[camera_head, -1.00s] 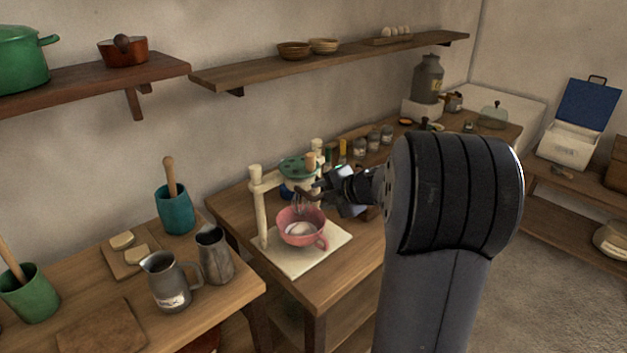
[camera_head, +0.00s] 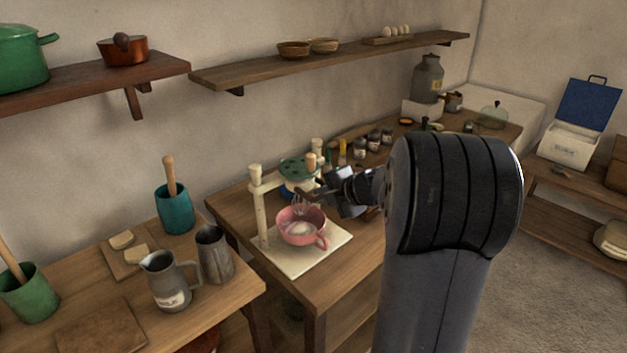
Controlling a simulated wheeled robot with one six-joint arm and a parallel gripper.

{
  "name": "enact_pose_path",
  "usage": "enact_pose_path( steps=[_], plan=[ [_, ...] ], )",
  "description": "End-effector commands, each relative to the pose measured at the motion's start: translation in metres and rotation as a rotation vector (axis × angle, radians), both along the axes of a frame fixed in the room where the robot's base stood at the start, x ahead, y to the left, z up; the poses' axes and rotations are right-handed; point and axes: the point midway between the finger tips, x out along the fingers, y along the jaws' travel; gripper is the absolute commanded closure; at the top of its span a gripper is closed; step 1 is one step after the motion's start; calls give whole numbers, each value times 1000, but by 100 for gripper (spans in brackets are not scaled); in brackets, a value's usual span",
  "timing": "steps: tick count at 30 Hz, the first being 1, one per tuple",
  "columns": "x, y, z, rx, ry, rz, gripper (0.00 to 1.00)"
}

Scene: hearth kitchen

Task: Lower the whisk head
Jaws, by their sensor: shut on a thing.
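The mixer stand has cream posts (camera_head: 262,215) on a pale base board (camera_head: 290,262) on the wooden table. Its whisk head (camera_head: 298,170) has a green top and hangs between the posts. The wire whisk (camera_head: 300,206) reaches down to the pink bowl (camera_head: 302,239), whose pale contents show. My gripper (camera_head: 318,190) is at the right side of the whisk head, shut on part of it. The fingertips are small and partly dark against the stand, so the exact part held is hard to make out.
Jars (camera_head: 375,139) stand behind the mixer on the same table. A milk jug (camera_head: 165,281), a metal pitcher (camera_head: 214,253) and a teal crock (camera_head: 174,209) stand on the left table. A shelf (camera_head: 330,62) runs along the wall above.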

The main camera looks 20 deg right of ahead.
Motion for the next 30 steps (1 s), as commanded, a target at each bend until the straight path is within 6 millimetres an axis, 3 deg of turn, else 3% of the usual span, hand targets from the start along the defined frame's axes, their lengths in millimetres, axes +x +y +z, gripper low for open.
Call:
enact_pose_path(
  steps=[30],
  plan=[
    [-1, 0, -56, -3, 4, 2, 100]
  ],
)
